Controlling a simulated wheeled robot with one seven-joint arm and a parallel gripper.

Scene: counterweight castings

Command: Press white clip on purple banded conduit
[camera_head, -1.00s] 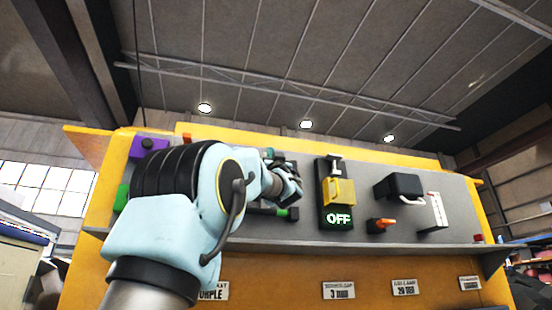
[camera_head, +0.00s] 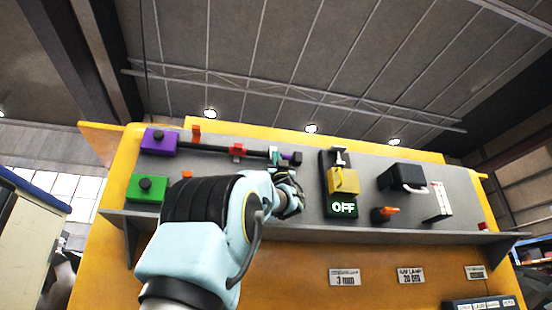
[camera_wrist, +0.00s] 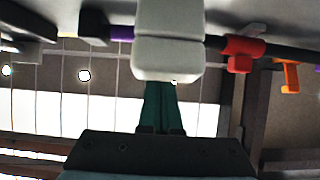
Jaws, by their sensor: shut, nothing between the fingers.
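The white clip (camera_wrist: 168,45) is a pale block across the dark conduit (camera_wrist: 292,52) in the wrist view. The conduit's purple band (camera_wrist: 122,33) shows just left of the clip; I cannot tell if the clip is fully seated. My gripper (camera_wrist: 160,90) is shut, its green fingers together, with tips at the clip's lower edge; contact is unclear. In the head view, the conduit (camera_head: 215,150) runs from a purple box (camera_head: 158,142) toward a dark end block (camera_head: 297,158), and my gripper (camera_head: 277,164) is near that end, partly hidden by my wrist.
A green box (camera_head: 147,188) is below the purple one. Right of my gripper are a yellow-covered switch (camera_head: 343,181) with an OFF sign, a black box (camera_head: 402,177) and an orange-handled knob (camera_head: 384,213).

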